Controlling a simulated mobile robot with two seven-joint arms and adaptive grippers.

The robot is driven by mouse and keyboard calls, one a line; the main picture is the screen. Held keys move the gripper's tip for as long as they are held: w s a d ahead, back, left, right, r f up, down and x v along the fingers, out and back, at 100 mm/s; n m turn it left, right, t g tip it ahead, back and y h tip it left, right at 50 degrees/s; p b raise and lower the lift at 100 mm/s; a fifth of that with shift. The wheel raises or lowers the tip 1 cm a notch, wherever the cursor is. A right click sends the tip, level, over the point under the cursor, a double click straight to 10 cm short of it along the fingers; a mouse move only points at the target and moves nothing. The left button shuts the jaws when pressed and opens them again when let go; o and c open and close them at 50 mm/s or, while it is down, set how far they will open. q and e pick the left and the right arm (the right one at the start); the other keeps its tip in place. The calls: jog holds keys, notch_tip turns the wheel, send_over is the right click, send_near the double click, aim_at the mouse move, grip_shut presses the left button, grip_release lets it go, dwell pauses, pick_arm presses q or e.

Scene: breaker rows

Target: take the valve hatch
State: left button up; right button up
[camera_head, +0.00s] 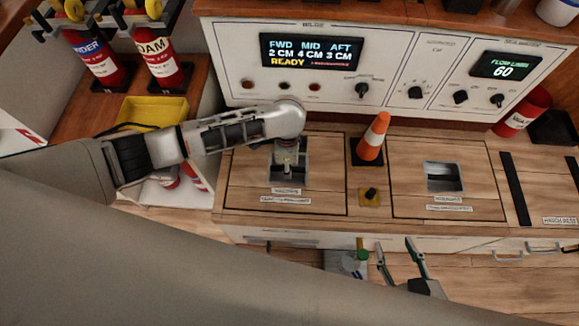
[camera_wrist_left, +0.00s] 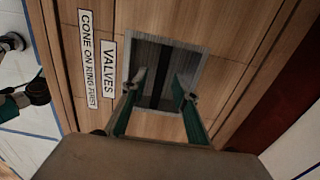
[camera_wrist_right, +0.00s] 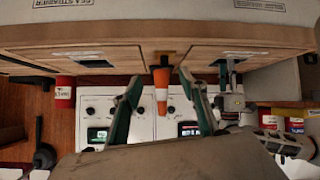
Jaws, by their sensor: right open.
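The valve hatch (camera_head: 240,180) is the left wooden panel of the counter, lying flat and closed in its frame. Its label (camera_wrist_left: 108,70) reads "VALVES" and a second label (camera_wrist_left: 88,60) reads "CONE ON RING FIRST". My left gripper (camera_head: 288,178) points down at the recessed grip (camera_wrist_left: 190,75) of this hatch. Its fingers (camera_wrist_left: 160,95) are apart, on either side of a dark bar (camera_wrist_left: 158,75) in the recess; I cannot tell whether they touch it. My right gripper (camera_head: 398,252) is open and empty at the counter's front edge; its fingers also show in the right wrist view (camera_wrist_right: 160,105).
Another closed hatch (camera_head: 415,185) lies to the right. A control panel (camera_head: 400,55) rises behind. Extinguishers (camera_head: 160,55) and a yellow bin (camera_head: 155,112) stand left.

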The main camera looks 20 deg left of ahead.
pick_arm(q)
jog(key=shift+s+f, duration=0.25)
jog(key=shift+f, duration=0.8)
jog(key=shift+w, duration=0.15)
jog(key=shift+w+r, duration=0.1)
jog(key=shift+r, duration=0.2)
grip_shut()
pick_arm(e)
jog(key=shift+w+a+r, duration=0.15)
jog(key=shift+r, duration=0.1)
